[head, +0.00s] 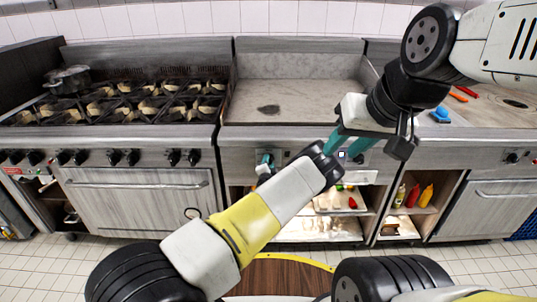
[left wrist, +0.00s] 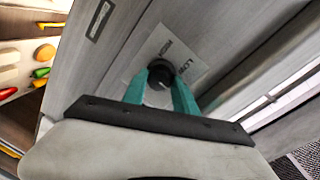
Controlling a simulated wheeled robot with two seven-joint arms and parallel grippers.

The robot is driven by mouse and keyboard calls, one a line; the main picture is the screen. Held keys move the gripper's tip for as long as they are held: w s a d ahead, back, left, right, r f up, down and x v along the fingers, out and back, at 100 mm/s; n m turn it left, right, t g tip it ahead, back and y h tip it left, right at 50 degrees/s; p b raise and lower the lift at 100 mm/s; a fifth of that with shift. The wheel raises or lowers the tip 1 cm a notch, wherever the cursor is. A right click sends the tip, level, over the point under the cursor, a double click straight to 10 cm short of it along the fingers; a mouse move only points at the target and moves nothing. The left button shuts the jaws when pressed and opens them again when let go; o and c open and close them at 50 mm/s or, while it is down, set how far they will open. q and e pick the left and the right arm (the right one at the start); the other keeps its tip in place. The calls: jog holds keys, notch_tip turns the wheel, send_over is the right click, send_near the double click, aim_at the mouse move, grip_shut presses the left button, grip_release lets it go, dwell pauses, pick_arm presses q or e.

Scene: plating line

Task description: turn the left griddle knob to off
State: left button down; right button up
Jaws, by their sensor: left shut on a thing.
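The left griddle knob (left wrist: 161,74) is a round black knob on a pale label plate with LOW and another word, in the left wrist view. The teal fingers of my left gripper (left wrist: 172,92) are on either side of it and shut on it. In the head view my left gripper (head: 265,163) shows as small teal fingers at the left of the griddle's front panel; my own forearm hides most of its body. My right gripper (head: 347,143), teal-fingered, is in front of the right part of the panel, fingers apart and empty. The knob's pointer cannot be made out.
The griddle plate (head: 300,92) lies above the panel. A burner range (head: 130,100) with a pot (head: 68,78) stands to the left. Shelves below the griddle hold peppers, and bottles (head: 411,194) stand at the right. My arms cross the middle of the view.

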pick_arm(q)
jog(key=shift+d+r, duration=0.1)
jog(key=c, duration=1)
grip_release()
jog(key=shift+o, duration=0.2)
